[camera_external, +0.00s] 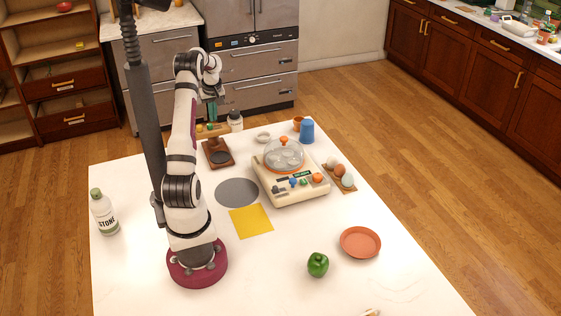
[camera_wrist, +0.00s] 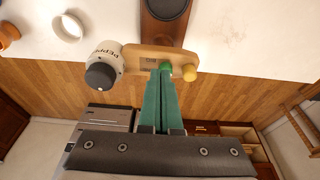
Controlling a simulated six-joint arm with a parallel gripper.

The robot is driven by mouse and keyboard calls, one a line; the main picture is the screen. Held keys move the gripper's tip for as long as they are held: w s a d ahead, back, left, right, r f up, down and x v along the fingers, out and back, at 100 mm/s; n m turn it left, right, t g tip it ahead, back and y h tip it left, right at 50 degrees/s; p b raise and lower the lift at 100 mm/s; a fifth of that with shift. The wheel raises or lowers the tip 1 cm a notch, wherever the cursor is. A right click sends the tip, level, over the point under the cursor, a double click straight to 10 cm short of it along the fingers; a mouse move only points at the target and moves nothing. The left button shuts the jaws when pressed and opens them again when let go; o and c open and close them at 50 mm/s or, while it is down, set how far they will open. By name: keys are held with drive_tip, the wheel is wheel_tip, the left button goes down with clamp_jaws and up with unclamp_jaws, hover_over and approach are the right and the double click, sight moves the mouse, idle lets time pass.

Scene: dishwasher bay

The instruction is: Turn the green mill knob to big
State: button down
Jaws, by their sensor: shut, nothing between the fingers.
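The pepper mill shows at the left in the wrist view: a white bottle marked PEPPER (camera_wrist: 105,58) with a dark round cap, beside a tan wooden board (camera_wrist: 135,54). The green knob (camera_wrist: 165,65) is on the board's near edge, with a small grey label (camera_wrist: 148,62) to its left that I cannot read surely. A yellow knob (camera_wrist: 189,72) sits to its right. My gripper (camera_wrist: 165,74), with green fingers, is shut and empty, its tips at or just over the green knob; I cannot tell whether they touch. In the external view my gripper (camera_external: 212,118) points down at the board (camera_external: 222,128).
A brown stand with a dark pad (camera_external: 218,158) is just in front. The cream appliance with a glass dome (camera_external: 289,192), a blue cup (camera_external: 307,132) and a white ring (camera_external: 264,136) stand rightward. A white bottle (camera_external: 105,215) is at left.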

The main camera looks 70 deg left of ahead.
sight(210, 126)
drive_tip(key=shift+a+v, duration=0.25)
drive_tip(key=shift+v, duration=0.75)
drive_tip(key=shift+r, duration=0.1)
drive_tip(key=f, duration=0.2)
drive_tip(key=s+f, duration=0.1)
drive_tip(key=f, duration=0.1)
drive_tip(key=s+f, duration=0.1)
drive_tip(key=f, duration=0.1)
drive_tip(key=shift+s+a, duration=0.1)
drive_tip(key=shift+a, duration=0.05)
